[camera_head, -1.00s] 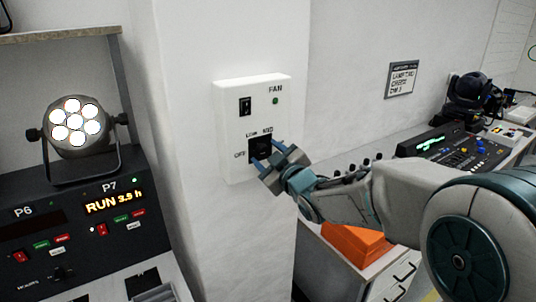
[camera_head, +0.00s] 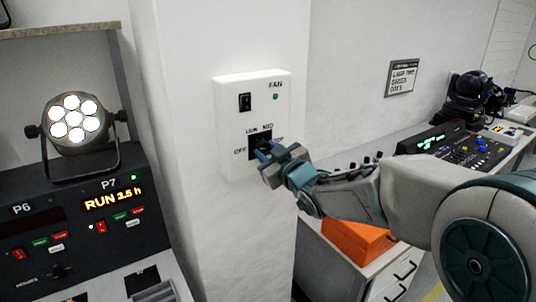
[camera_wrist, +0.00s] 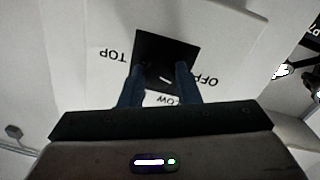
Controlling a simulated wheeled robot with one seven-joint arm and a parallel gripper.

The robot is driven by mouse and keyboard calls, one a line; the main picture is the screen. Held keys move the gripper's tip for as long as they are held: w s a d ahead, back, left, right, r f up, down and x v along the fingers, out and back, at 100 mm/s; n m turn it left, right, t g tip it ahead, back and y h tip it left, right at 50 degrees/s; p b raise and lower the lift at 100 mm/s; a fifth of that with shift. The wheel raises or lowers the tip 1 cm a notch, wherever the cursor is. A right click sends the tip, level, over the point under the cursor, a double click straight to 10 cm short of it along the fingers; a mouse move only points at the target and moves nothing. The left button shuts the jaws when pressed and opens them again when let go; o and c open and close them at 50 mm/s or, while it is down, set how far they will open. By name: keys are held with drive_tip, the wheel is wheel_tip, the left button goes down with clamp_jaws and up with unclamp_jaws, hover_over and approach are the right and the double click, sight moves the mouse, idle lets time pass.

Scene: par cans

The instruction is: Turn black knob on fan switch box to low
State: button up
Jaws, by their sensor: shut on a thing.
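The white fan switch box (camera_head: 228,115) is mounted on the pillar, with a black rocker switch (camera_head: 245,102) and a green light (camera_head: 276,97). Its black knob sits on a black plate (camera_head: 259,136) and is mostly hidden by my gripper (camera_head: 263,154) in the head view. In the wrist view the picture is turned over, and the blue fingers of my gripper (camera_wrist: 160,82) are shut on the knob (camera_wrist: 158,73), one on each side. OFF, LOW and TOP labels show around the plate. A small slanted white mark shows between the fingers, towards the OFF and LOW side.
A lit par can (camera_head: 73,122) stands on a dark control rack (camera_head: 75,235) at the left. An orange case (camera_head: 352,243) sits under my arm. A bench with a mixing console (camera_head: 460,148) and a dark lamp (camera_head: 470,95) runs along the right wall.

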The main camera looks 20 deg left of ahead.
drive_tip(key=m, duration=0.4)
drive_tip(key=shift+r+m+p, duration=0.1)
drive_tip(key=shift+m+p, duration=0.2)
drive_tip(key=shift+p, duration=0.1)
drive_tip(key=m+p, duration=0.2)
drive_tip(key=m, duration=0.2)
drive_tip(key=shift+g, duration=0.3)
drive_tip(key=o, duration=1)
drive_tip(key=shift+c, duration=0.2)
drive_tip(key=b+v, duration=0.1)
drive_tip(key=v, duration=1.2)
drive_tip(key=shift+s+d+b, duration=0.3)
drive_tip(key=shift+b, duration=0.05)
